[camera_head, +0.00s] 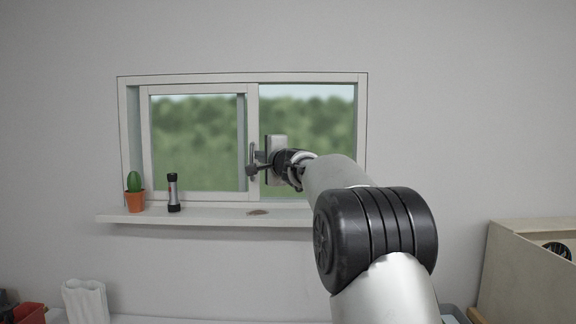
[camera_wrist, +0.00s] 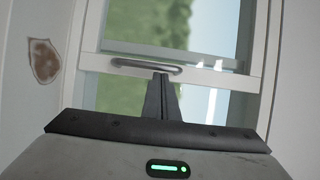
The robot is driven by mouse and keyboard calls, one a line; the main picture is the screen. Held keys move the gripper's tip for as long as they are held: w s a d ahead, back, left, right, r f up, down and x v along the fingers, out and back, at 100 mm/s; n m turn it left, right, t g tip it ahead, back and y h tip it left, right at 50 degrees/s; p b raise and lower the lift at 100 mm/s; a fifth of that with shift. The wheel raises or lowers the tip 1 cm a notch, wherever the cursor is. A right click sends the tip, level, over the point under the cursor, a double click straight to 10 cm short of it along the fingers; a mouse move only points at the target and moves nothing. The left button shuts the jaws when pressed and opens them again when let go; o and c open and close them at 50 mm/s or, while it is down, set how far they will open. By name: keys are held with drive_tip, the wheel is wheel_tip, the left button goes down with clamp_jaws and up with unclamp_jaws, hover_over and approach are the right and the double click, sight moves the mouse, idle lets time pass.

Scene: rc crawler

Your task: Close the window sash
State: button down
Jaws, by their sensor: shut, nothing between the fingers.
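The window sash (camera_head: 145,150) is a pale framed pane in the left and middle part of the window. A narrow gap shows between its left edge and the left jamb of the window frame (camera_head: 123,140). The sash's handle (camera_head: 252,158) is a grey vertical bar on its right stile; it also shows in the wrist view (camera_wrist: 146,66), lying across the picture. My gripper (camera_head: 254,170) is shut and empty, its fingertips at the handle. In the wrist view the fingers (camera_wrist: 161,78) end at the handle's edge; I cannot tell whether they touch it.
The sill (camera_head: 205,217) below bears a potted cactus (camera_head: 135,193), a flashlight (camera_head: 174,193) and a brown stain (camera_head: 258,212). A wooden box (camera_head: 520,265) stands at lower right. A white object (camera_head: 85,300) and a red container (camera_head: 30,313) are at lower left.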

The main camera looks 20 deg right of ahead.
drive_tip(key=a, duration=0.2)
drive_tip(key=w+a, duration=0.1)
drive_tip(key=a, duration=0.1)
drive_tip(key=shift+w+a, duration=0.15)
drive_tip(key=shift+a, duration=0.2)
drive_tip(key=shift+a, duration=0.1)
